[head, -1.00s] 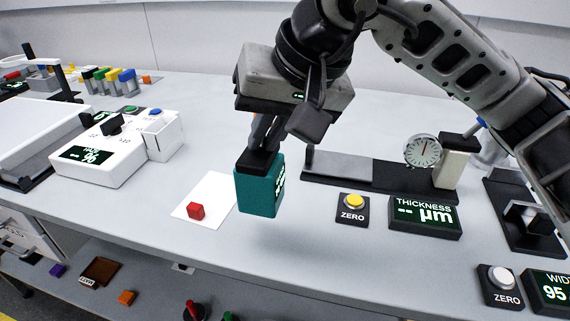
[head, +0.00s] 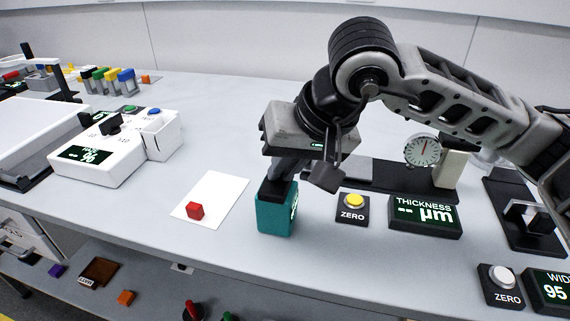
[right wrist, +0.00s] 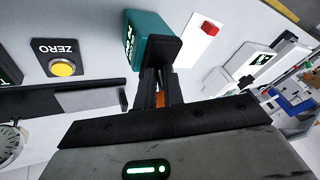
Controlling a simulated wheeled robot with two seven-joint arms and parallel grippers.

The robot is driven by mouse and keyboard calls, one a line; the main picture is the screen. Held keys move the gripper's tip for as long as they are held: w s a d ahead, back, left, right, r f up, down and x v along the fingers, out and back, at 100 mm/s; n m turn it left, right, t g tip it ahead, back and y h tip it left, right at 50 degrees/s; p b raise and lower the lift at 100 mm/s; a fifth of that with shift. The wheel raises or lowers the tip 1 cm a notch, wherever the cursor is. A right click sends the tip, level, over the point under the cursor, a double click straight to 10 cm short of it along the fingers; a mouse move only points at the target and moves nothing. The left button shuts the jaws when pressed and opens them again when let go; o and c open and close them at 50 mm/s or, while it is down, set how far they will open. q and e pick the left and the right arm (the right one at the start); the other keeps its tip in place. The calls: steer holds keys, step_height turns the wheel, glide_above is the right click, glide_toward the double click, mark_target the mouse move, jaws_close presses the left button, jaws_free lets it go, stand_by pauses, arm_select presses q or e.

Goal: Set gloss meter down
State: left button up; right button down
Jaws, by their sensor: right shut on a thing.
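The gloss meter (head: 276,217) is a teal block with a black top and a lit display on its right side. It is upright at the table's front middle, just right of the white sheet. Its base is at or very near the table surface; I cannot tell whether it touches. My right gripper (head: 279,184) comes from above and is shut on the black top. The right wrist view shows the teal body (right wrist: 147,38) beyond the fingers (right wrist: 158,72). My left gripper is not in view.
The white sheet (head: 222,191) bears a red cube (head: 195,211). Right of the meter are a yellow ZERO button (head: 355,202), a thickness display (head: 425,214) and a dial gauge (head: 421,150). A white haze instrument (head: 97,158) stands left. The table's front edge is close.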

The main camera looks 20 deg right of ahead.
steer(key=c, duration=1.5)
jaws_free()
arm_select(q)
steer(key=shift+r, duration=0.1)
arm_select(e)
steer(key=shift+r+p, duration=0.1)
steer(key=shift+p, duration=0.25)
steer(key=shift+r, duration=0.3)
arm_select(q)
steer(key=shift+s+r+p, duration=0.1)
steer(key=shift+p, duration=0.25)
arm_select(e)
steer(key=v, duration=1.1)
steer(key=shift+s+d+r, duration=0.15)
steer(key=shift+r, duration=0.05)
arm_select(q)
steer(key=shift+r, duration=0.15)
arm_select(e)
steer(key=shift+r, duration=0.1)
